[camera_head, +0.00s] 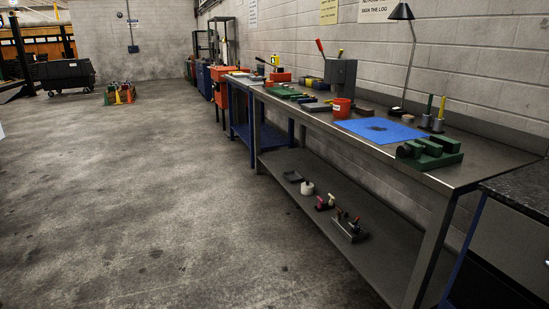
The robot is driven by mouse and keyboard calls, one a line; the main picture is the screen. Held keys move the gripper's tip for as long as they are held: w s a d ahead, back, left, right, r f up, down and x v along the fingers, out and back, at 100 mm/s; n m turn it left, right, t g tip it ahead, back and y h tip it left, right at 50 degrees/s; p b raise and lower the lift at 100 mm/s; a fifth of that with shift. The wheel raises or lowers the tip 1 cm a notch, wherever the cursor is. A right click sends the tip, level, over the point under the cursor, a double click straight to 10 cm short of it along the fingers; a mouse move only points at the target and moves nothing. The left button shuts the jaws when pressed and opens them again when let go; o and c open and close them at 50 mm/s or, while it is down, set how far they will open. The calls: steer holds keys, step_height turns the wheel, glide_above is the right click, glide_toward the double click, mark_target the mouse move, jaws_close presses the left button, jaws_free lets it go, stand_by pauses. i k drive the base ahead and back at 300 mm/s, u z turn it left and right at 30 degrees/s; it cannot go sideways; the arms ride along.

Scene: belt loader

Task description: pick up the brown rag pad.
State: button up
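A small flat brown piece (408,118) lies on the grey workbench (476,158), behind the blue mat (352,125) and close to the lamp's foot. It may be the brown rag pad, but it is too small to be sure. Another low brownish piece (366,111) lies behind the red cup (341,108); I cannot tell what it is. A dark patch shows on the blue mat. My gripper is not in view.
A green block fixture (432,160) stands at the mat's right front, and a black desk lamp (400,12) rises behind. Two grey holders with upright handles (438,124) stand at the right. The lower shelf (375,262) holds small tools. The floor (150,190) at left is clear.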

mark_target(364, 111)
steer(key=u, duration=0.15)
steer(key=i, duration=3.75)
steer(key=z, duration=0.15)
